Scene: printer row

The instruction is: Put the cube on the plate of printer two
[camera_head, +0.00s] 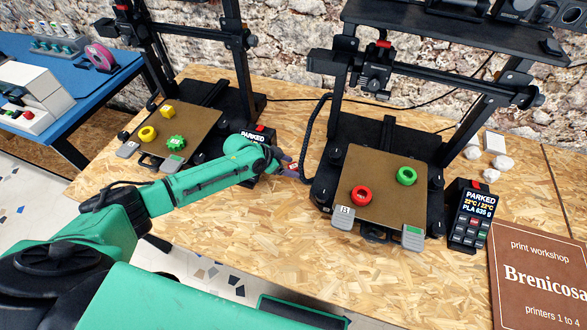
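A small yellow cube (168,112) lies near the back of the brown plate (197,123) of the left printer. A yellow ring (147,133) and a green gear-like piece (176,143) share that plate. The right printer's brown plate (383,178) holds a red ring (361,195) and a green ring (406,176), with bare room between and behind them. My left gripper (288,167) is between the two printers, low over the table. A small red and white thing (294,166) shows at its fingertips; I cannot tell whether it is held. My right gripper is out of view.
The left printer's display (256,135) is partly behind my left arm. The right printer's display (470,212) reads PARKED. A brown workshop sign (535,265) is at the lower right. Pale pieces (497,158) lie at the right. A blue table (92,82) stands at the left.

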